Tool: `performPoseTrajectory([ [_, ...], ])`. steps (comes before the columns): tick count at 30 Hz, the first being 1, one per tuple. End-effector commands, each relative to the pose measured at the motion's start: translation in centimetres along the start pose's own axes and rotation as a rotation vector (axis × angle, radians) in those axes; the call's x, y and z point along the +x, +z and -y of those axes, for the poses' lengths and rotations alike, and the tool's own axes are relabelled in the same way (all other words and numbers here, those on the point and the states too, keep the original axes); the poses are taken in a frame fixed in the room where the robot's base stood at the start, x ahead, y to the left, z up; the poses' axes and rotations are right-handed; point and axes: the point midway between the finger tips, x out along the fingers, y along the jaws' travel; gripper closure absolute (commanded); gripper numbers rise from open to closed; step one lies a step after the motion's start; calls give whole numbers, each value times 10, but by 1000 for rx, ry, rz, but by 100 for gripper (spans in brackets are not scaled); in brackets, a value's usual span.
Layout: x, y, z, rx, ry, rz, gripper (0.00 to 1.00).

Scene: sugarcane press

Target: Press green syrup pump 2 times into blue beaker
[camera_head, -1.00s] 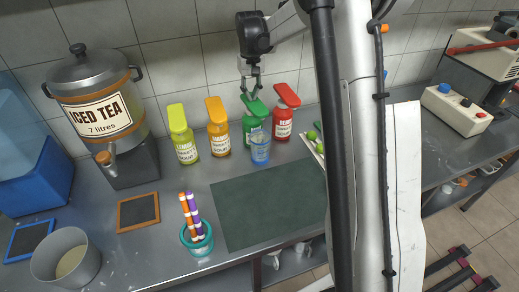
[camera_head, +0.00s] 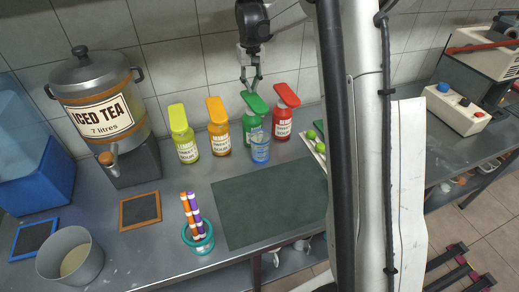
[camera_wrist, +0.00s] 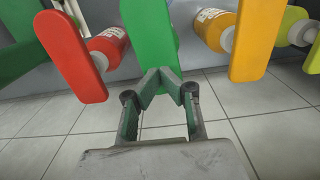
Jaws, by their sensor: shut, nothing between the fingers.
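The green syrup pump bottle (camera_head: 250,124) stands by the back wall, between the orange and red ones. Its green pump head (camera_head: 256,103) slants over the blue beaker (camera_head: 260,149), which stands in front of the bottle on the counter. My gripper (camera_head: 249,88) is directly above the pump head, shut and empty, pointing down. In the wrist view the shut fingertips (camera_wrist: 158,78) lie at the edge of the green pump head (camera_wrist: 150,35). I cannot tell whether they touch it. The beaker does not show in the wrist view.
Yellow (camera_head: 184,139), orange (camera_head: 218,130) and red (camera_head: 282,121) pump bottles stand close by in a row. An iced tea dispenser (camera_head: 97,95) is at left. A teal cup (camera_head: 198,238) holds markers. A dark mat (camera_head: 268,205) lies bare in front.

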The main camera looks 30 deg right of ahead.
Motion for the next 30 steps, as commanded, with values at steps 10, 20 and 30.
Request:
performPoseTrajectory([
  [10, 0, 0, 0, 0, 0, 0, 100],
  [20, 8, 0, 0, 0, 0, 0, 100],
  [30, 18, 0, 0, 0, 0, 0, 100],
])
